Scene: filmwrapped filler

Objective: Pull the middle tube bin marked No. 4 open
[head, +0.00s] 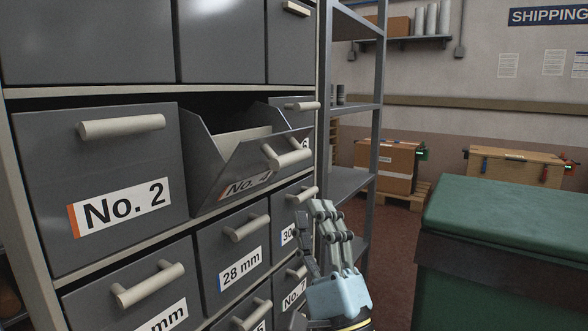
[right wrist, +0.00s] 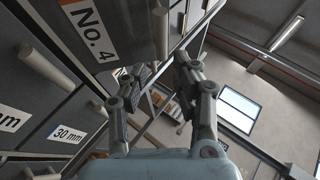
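The middle bin marked No. 4 (head: 215,190) is tilted outward at its top, with its dark opening showing behind the front. Its pale bar handle (head: 288,157) is on the tilted front. In the right wrist view the No. 4 front (right wrist: 115,25) fills the upper left, with a pale handle (right wrist: 160,32) at its edge. My right gripper (head: 311,211) is below and right of the handle, apart from it. In the right wrist view its fingers (right wrist: 157,68) are spread with nothing held between them. My left gripper is not in view.
Bin No. 2 (head: 55,190) on the left is shut. A grey shelf rack (head: 372,150) stands right of the cabinet. A green-topped box (head: 510,215) stands at right, with floor between.

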